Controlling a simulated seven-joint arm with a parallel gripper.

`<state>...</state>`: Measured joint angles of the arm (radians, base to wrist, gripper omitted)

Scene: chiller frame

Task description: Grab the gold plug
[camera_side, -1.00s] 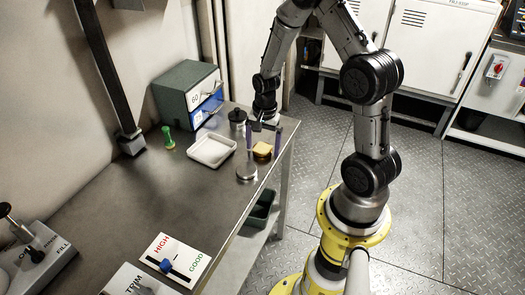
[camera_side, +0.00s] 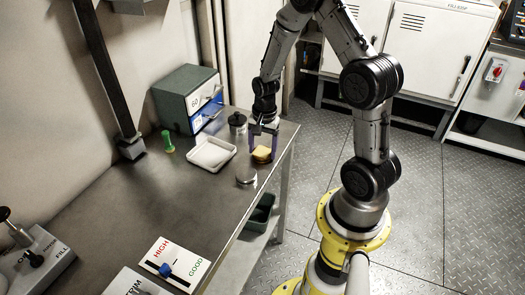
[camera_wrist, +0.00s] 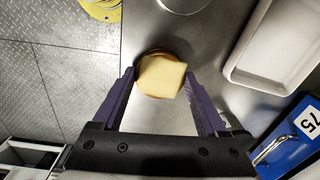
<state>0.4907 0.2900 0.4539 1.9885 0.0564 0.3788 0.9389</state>
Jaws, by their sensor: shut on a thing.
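The gold plug (camera_side: 262,154) stands near the right edge of the metal bench, with a squarish yellow top over a rounder, darker body. In the wrist view the gold plug (camera_wrist: 160,76) sits between the two purple fingers. My gripper (camera_side: 263,148) is lowered over it and shut on it, one finger at each side; it also shows in the wrist view (camera_wrist: 159,80). The plug appears to be still at bench level. Its lower part is mostly hidden by its top in the wrist view.
A white tray (camera_side: 231,153) lies to the left of the plug, and a silver disc (camera_side: 246,177) stands in front. A dark lidded jar (camera_side: 237,120) and a drawer box (camera_side: 187,88) stand behind. A green piece (camera_side: 168,141) stands farther left.

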